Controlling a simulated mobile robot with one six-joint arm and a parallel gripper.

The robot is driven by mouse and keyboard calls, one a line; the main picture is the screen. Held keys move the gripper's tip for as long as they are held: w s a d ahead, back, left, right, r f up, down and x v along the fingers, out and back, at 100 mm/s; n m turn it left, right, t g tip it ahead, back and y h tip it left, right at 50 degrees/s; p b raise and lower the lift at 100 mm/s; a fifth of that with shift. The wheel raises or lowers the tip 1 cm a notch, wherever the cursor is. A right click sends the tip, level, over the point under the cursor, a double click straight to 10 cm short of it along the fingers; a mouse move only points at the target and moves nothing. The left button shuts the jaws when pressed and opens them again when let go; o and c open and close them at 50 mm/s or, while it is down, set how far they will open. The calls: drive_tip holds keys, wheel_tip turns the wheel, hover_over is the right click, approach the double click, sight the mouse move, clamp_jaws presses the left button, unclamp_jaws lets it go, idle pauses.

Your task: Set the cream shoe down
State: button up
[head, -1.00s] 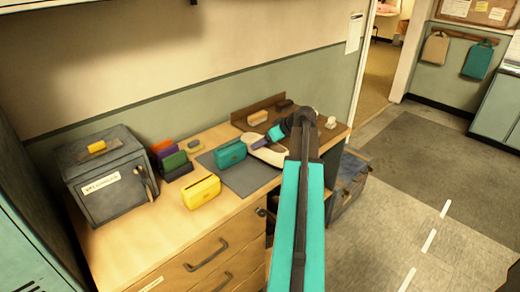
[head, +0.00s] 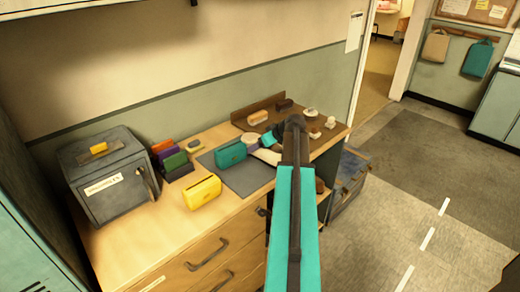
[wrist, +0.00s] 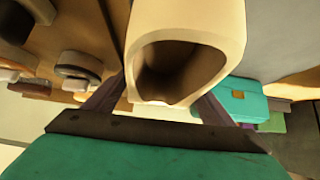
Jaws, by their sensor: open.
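My gripper (wrist: 160,104) is open, with one purple finger on each side of the shoe's opening end.
A teal purse (head: 230,154) stands on the grey mat (head: 248,178) just left of the shoe. A yellow purse (head: 202,191) and a dark safe box (head: 109,174) are farther left. Several small items sit on the brown board (head: 285,121) behind and right. The mat's front is clear.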

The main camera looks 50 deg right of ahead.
drive_tip(key=c, duration=1.2)
drive_tip(key=shift+r, duration=0.1)
drive_tip(key=shift+r+b, duration=1.1)
drive_tip(key=shift+r, duration=3.85)
